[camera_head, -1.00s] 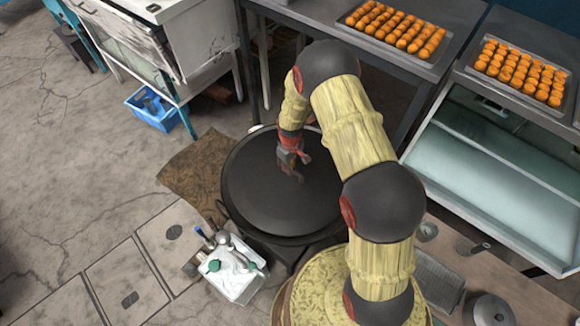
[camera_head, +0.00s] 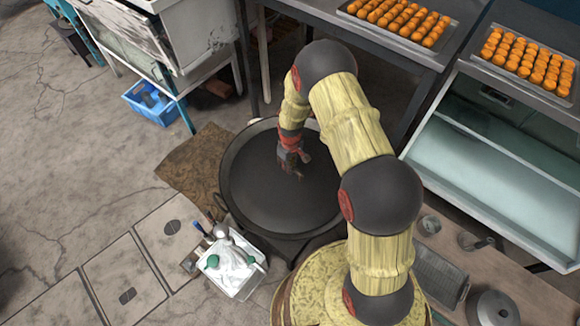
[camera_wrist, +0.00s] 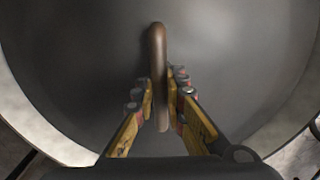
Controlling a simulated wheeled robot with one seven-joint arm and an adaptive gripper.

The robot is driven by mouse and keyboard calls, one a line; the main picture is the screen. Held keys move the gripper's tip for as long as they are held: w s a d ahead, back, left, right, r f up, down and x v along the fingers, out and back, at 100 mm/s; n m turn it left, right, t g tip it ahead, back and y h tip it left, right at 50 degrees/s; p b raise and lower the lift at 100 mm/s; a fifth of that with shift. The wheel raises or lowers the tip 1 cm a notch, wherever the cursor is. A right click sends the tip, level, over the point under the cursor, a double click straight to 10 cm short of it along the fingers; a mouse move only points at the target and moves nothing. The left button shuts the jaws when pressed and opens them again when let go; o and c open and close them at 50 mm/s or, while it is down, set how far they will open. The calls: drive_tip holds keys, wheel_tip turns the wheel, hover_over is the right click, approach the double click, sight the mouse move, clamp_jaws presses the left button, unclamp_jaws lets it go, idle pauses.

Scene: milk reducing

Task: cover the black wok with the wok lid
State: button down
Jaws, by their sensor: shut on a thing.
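The black wok (camera_head: 226,178) stands left of my arm in the head view, its wide rim showing around the dark round lid (camera_head: 262,200). The lid appears to lie within the wok's rim; the arm hides part of its right side, so I cannot tell how evenly it sits. My gripper (camera_head: 293,174) points down over the lid.
A white container with bottles and utensils (camera_head: 232,268) stands in front of the wok. Trays of orange round items (camera_head: 400,20) lie on the tables behind. A blue crate (camera_head: 152,104) is on the floor at back left. A metal pot (camera_head: 493,308) stands at front right.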

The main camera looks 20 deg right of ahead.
drive_tip(key=shift+f+b, duration=0.3)
idle(0.5)
drive_tip(key=c, duration=1.7)
unclamp_jaws()
drive_tip(key=shift+c, duration=0.2)
drive_tip(key=shift+s+f, duration=0.1)
wheel_tip(320, 180, up, 12)
drive_tip(key=shift+r, duration=0.1)
